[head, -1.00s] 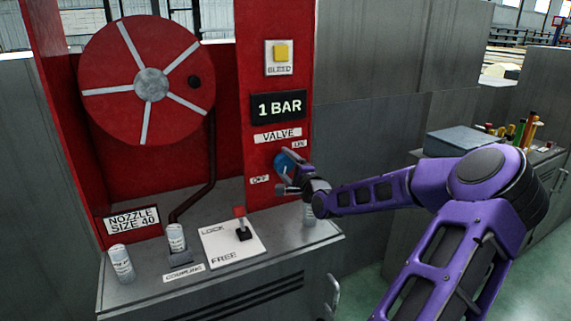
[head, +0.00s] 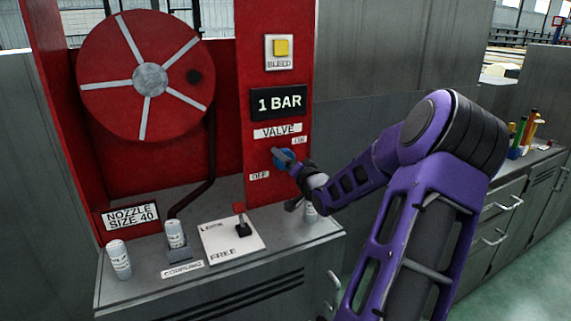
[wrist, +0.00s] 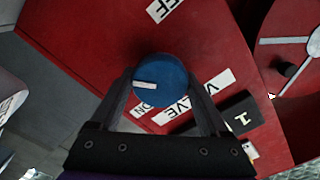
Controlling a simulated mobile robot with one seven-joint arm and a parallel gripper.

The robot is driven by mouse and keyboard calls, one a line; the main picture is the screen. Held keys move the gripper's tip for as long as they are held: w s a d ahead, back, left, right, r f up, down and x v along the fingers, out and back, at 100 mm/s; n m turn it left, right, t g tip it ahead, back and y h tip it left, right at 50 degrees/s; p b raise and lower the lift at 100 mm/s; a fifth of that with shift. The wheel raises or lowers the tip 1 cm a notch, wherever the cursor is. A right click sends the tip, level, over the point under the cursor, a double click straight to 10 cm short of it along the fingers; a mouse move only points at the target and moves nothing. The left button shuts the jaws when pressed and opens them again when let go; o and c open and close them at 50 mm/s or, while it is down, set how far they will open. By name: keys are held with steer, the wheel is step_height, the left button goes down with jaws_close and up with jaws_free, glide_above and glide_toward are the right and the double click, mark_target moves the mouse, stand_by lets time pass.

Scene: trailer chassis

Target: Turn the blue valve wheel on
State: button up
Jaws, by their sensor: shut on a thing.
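The blue valve wheel (head: 283,158) is on the red panel, between the OFF label (head: 259,175) on its lower left and the ON label (head: 299,140) on its upper right. My gripper (head: 290,163) is at the wheel and hides part of it. In the wrist view the wheel (wrist: 168,72) sits between the two fingers of my gripper (wrist: 160,82), which are shut on its sides. A white mark (wrist: 145,86) on the wheel points left in that view, with the ON label (wrist: 143,110) just below it and the OFF label (wrist: 166,9) above.
A display (head: 278,103) above the wheel reads 1 BAR, with a yellow bleed button (head: 281,47) higher up. A red hose reel (head: 150,78) is at the left. Below, a lever (head: 241,222) and several cans stand on the grey counter (head: 215,268).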

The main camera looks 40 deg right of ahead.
steer(key=n+b, duration=0.2)
steer(key=n, duration=0.1)
steer(key=shift+f+n, duration=0.1)
steer(key=shift+n, duration=0.3)
steer(key=n+b, duration=0.3)
steer(key=n, duration=0.1)
steer(key=shift+n+b, duration=0.3)
steer(key=shift+b, duration=0.1)
steer(key=n+b, duration=0.1)
steer(key=n, duration=0.2)
steer(key=shift+n+b, duration=0.3)
steer(key=shift+n, duration=1)
steer(key=o, duration=1.2)
steer(key=shift+o, duration=0.2)
